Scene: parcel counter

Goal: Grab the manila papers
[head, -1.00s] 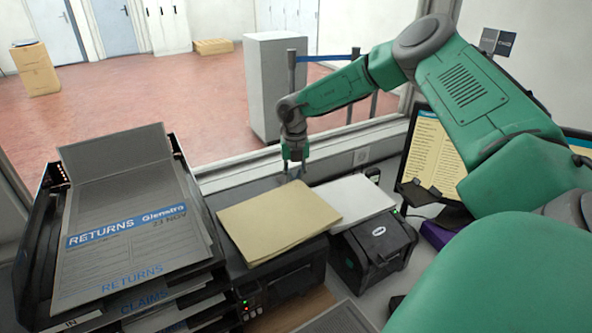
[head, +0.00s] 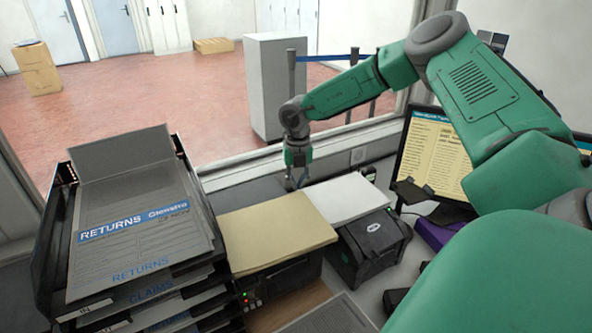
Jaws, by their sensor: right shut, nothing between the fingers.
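The manila papers (head: 275,233) lie as a flat stack on top of a black printer (head: 285,278), left of the picture's middle. My right gripper (head: 297,184) is shut and empty, pointing down just behind the far edge of the manila papers. I cannot tell whether its fingertips touch the stack. A white paper stack (head: 341,199) lies right beside the manila papers. My left gripper is not in view.
A small black label printer (head: 368,250) stands under the white stack. A monitor (head: 435,155) is at right. The window sill (head: 240,175) runs behind the counter.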

